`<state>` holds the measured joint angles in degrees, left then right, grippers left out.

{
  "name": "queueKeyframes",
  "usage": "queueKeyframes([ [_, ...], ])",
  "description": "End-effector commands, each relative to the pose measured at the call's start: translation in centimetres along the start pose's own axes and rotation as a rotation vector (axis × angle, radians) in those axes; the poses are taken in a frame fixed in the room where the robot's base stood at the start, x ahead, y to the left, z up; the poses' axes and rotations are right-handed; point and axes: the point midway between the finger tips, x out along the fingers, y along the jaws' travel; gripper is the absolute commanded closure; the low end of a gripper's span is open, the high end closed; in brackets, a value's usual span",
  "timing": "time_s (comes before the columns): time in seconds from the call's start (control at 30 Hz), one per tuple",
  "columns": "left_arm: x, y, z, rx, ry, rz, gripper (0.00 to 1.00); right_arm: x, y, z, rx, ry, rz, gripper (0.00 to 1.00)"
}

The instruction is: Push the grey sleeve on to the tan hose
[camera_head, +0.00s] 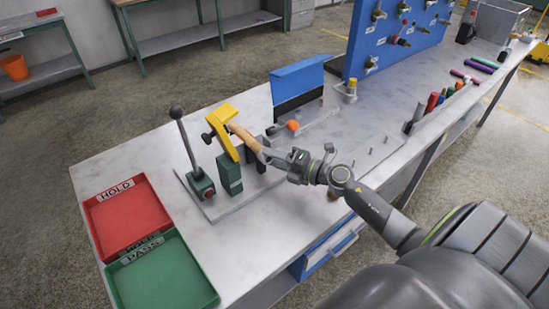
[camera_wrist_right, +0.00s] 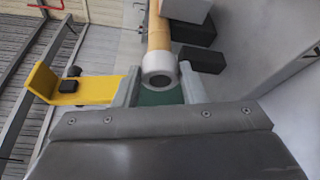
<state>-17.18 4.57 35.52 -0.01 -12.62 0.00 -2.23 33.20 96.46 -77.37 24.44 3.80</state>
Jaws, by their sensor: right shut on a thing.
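The tan hose (camera_head: 242,133) slopes down from the yellow clamp toward my right gripper in the head view. In the right wrist view the hose (camera_wrist_right: 159,36) comes in from the top and meets the back of the grey sleeve (camera_wrist_right: 160,75). The sleeve is a short pale ring, its dark open end facing the camera. My right gripper (camera_head: 266,154) is shut on the sleeve, with its fingers (camera_wrist_right: 160,88) on either side. How far the hose goes inside the sleeve is hidden. My left gripper is not in view.
A yellow clamp (camera_head: 222,127) on a green block (camera_head: 229,174) stands beside a lever (camera_head: 186,143). A red tray (camera_head: 122,215) and a green tray (camera_head: 162,277) lie at the near left. A blue board (camera_head: 400,32) rises farther back.

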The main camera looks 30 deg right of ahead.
Motion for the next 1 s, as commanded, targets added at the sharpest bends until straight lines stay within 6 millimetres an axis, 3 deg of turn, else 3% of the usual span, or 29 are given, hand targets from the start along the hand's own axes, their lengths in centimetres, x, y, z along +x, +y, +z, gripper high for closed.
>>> queueKeyframes([
  [1.0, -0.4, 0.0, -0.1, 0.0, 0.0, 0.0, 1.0, 1.2, 0.0, 0.5, 0.0, -0.001, 0.0, 0.91],
])
